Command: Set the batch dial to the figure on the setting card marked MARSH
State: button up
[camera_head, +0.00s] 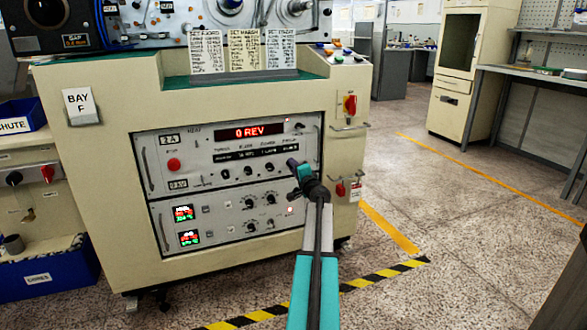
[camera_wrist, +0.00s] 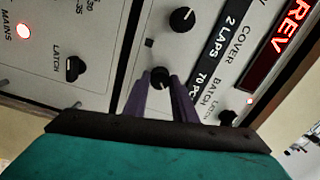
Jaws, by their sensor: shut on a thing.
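My gripper (camera_wrist: 160,92) is shut on a small black knob (camera_wrist: 160,77) in the wrist view. The knob is on the panel beside a readout strip (camera_wrist: 222,50) showing "2 LAPS" under COVER and "70 P…", partly cut off by the view, by BATCH. The fingers hide the knob's sides and its pointer cannot be read. In the head view my gripper (camera_head: 298,170) is at the right of the upper panel's knob row, covering the knob there. Three setting cards stand on top: left (camera_head: 207,52), middle (camera_head: 244,50) and right (camera_head: 281,49). The middle one seems headed MARSH; figures are too small to read.
A red display (camera_head: 250,132) reads "0 REV". Other knobs (camera_wrist: 182,19) and a LATCH knob (camera_wrist: 227,117) lie close by. A red switch (camera_head: 350,104) and handles are on the machine's right side. Floor to the right is open.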

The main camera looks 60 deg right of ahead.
jog(key=o, duration=1)
jog(key=shift+o, duration=0.2)
jog(key=p+v, duration=0.3)
jog(key=v, duration=1)
jog(key=shift+s+a, duration=0.25)
jog(key=shift+a, duration=0.1)
